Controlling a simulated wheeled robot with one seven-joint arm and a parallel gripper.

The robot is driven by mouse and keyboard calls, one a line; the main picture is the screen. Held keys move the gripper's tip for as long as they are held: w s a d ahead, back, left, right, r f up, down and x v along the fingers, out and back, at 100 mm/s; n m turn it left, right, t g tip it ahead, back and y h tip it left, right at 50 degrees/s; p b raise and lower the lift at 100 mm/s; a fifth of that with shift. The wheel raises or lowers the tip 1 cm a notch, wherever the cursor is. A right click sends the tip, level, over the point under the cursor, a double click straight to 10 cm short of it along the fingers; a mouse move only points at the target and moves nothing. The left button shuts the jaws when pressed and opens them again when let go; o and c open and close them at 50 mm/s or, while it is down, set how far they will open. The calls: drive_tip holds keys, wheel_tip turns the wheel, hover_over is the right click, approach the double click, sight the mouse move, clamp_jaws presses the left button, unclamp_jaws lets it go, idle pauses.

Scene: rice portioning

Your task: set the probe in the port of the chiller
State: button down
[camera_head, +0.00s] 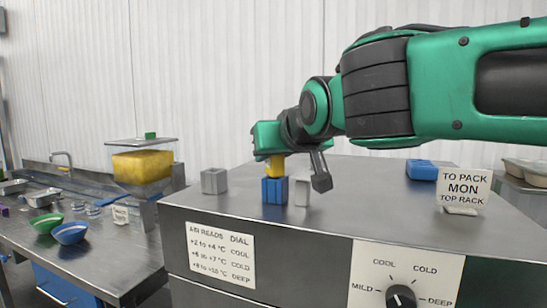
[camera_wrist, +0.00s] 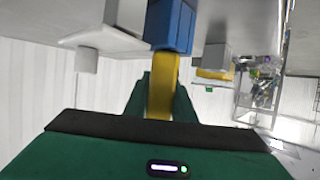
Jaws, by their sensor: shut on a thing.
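My gripper (camera_head: 268,157) is over the steel top of the chiller (camera_head: 345,190), with its fingers shut on the yellow handle of the probe (camera_head: 275,167). The yellow handle also shows between the green fingers in the wrist view (camera_wrist: 161,85). A blue block (camera_head: 275,191) is directly below the handle on the chiller top, and it meets the handle's end in the wrist view (camera_wrist: 170,25). I cannot tell whether the two are joined. The probe's lower part is hidden. No open port can be made out.
A grey block (camera_head: 215,181) stands left of the blue block and a pale block (camera_head: 302,191) close right. A "TO PACK" sign (camera_head: 465,188) and a blue item (camera_head: 421,170) are farther right. The chiller's front has a dial (camera_head: 401,297) and a label (camera_head: 220,254).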

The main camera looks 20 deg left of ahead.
drive_tip(key=shift+f, duration=0.2)
drive_tip(key=c, duration=0.9)
unclamp_jaws()
drive_tip(key=shift+r, duration=0.1)
drive_tip(key=shift+r, duration=3.95)
